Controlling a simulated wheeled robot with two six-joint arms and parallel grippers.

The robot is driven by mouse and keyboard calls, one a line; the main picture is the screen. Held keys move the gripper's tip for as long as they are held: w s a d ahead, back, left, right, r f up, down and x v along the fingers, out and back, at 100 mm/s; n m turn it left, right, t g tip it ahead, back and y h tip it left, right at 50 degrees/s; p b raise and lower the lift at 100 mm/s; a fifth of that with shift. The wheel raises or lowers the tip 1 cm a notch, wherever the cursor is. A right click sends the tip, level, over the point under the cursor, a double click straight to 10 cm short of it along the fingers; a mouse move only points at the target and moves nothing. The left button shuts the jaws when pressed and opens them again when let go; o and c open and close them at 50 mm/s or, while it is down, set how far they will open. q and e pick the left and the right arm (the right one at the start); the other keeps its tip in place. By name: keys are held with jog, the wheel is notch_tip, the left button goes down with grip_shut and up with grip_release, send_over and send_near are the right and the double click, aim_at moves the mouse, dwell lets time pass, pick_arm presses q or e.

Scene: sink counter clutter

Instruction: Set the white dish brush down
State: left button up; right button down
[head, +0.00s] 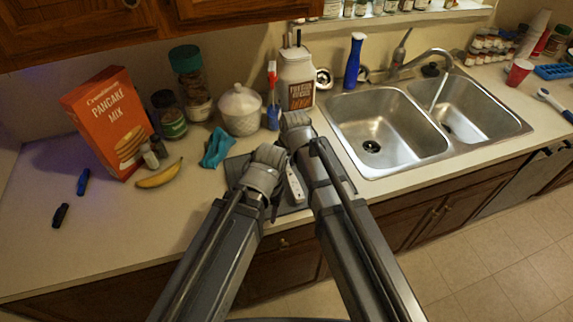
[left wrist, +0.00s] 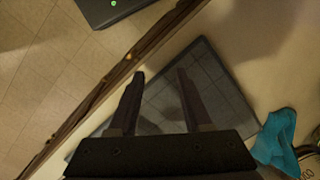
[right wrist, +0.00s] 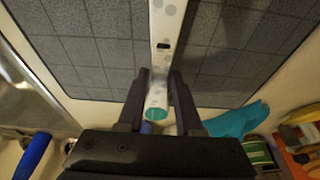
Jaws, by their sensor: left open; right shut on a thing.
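The white dish brush shows in the right wrist view as a white, grey-spotted handle (right wrist: 164,28) with a teal end. In the head view it is a short white strip (head: 295,184) between my arms, mostly hidden. My right gripper (right wrist: 159,75) is shut on the handle, over the dark gridded mat (right wrist: 75,50). I cannot tell whether the brush touches the mat. My left gripper (left wrist: 160,76) is open and empty over the same mat, which also shows in the left wrist view (left wrist: 205,80). The brush's head end is not clearly visible.
A teal cloth (head: 216,148) lies at the mat's left, near a banana (head: 160,174). A white lidded jar (head: 240,110) and other containers stand behind. The double sink (head: 385,128) is to the right. The counter's left front is mostly clear.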

aim_at(290, 173)
pick_arm(q)
jog(key=shift+f, duration=0.1)
pick_arm(e)
jog(key=c, duration=0.6)
grip_release()
jog(key=shift+f, duration=0.1)
pick_arm(q)
notch_tip(290, 173, up, 12)
jog(key=p, duration=1.1)
jog(key=shift+p, duration=0.3)
pick_arm(e)
jog(key=v, duration=1.2)
jog(key=shift+s, duration=0.1)
pick_arm(q)
jog(key=shift+f, duration=0.15)
